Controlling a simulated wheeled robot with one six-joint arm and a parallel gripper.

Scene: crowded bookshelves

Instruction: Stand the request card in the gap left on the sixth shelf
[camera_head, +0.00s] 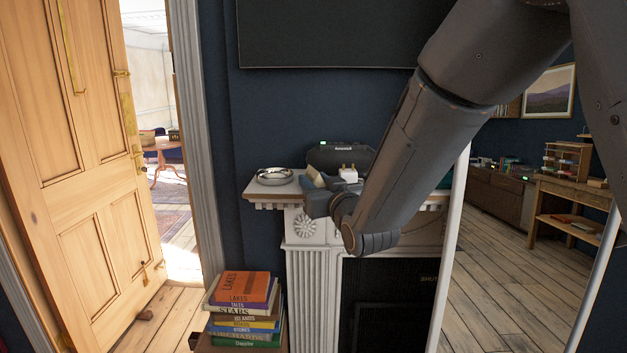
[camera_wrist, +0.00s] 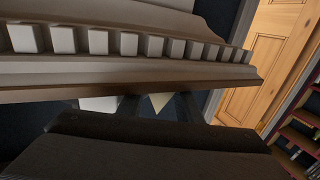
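My gripper (camera_head: 318,194) is at the white mantelpiece, beside its front edge and partly hidden by my own wrist. In the wrist view my gripper (camera_wrist: 160,108) shows as dark parts under the mantel's edge, with a small pale wedge (camera_wrist: 158,101) between them. I cannot tell whether this wedge is the request card or whether it is held. No other card stands out. The sixth shelf and its gap cannot be made out. A dark red bookshelf (camera_wrist: 299,137) shows partly at the lower right of the wrist view.
The mantelpiece (camera_head: 262,190) carries a round metal dish (camera_head: 274,176), a white plug-like block (camera_head: 348,174) and a dark device (camera_head: 345,157). A book stack (camera_head: 243,310) stands below left. A wooden door (camera_head: 85,170) stands open. A desk (camera_head: 567,190) is at right. Bare floor (camera_head: 490,285) shows.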

